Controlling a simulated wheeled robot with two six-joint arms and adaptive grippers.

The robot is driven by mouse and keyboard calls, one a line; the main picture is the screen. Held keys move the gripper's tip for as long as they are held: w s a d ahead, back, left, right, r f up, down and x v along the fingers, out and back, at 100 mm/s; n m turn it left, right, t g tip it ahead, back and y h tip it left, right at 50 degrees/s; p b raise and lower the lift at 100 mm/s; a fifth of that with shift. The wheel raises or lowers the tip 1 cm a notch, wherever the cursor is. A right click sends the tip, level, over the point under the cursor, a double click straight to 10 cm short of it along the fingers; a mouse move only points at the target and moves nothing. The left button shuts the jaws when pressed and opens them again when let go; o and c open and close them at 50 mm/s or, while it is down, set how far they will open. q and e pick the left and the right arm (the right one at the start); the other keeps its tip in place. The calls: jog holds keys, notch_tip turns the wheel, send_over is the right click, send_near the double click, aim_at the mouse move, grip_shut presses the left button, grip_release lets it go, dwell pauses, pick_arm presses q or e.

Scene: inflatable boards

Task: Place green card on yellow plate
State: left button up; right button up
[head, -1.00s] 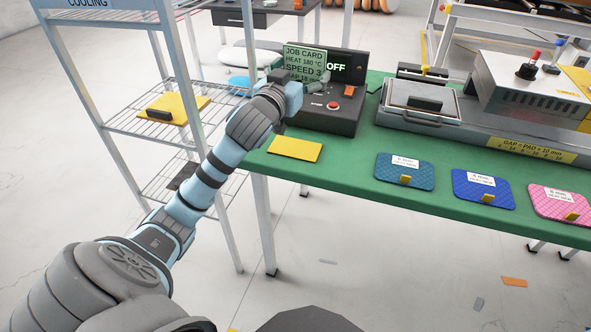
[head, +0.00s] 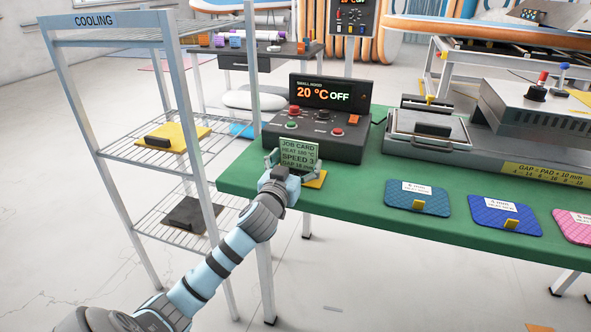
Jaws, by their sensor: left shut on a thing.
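The green job card (head: 299,156) with dark print is held upright in my left gripper (head: 293,165), which is shut on it. The yellow plate (head: 317,181) lies flat near the left end of the green table, mostly hidden behind the gripper and card. The card is over or just in front of the plate; I cannot tell whether its lower edge touches it. My right gripper is not in view.
A dark control box (head: 319,122) reading 20 °C OFF stands just behind the card. Coloured pads, one teal (head: 417,198) and one blue (head: 505,217), lie to the right. A cooling rack (head: 200,140) stands left of the table (head: 360,195).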

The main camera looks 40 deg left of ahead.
pick_arm(q)
jog(key=shift+c, duration=0.2)
jog(key=o, duration=1.2)
jog(key=shift+c, duration=0.2)
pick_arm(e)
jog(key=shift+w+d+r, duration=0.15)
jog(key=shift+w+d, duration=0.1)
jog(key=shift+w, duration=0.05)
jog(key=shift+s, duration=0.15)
pick_arm(q)
jog(key=shift+s+d, duration=0.1)
jog(key=shift+s, duration=0.15)
jog(key=p+v, duration=0.2)
jog(key=v, duration=0.9)
jog(key=shift+s, duration=0.25)
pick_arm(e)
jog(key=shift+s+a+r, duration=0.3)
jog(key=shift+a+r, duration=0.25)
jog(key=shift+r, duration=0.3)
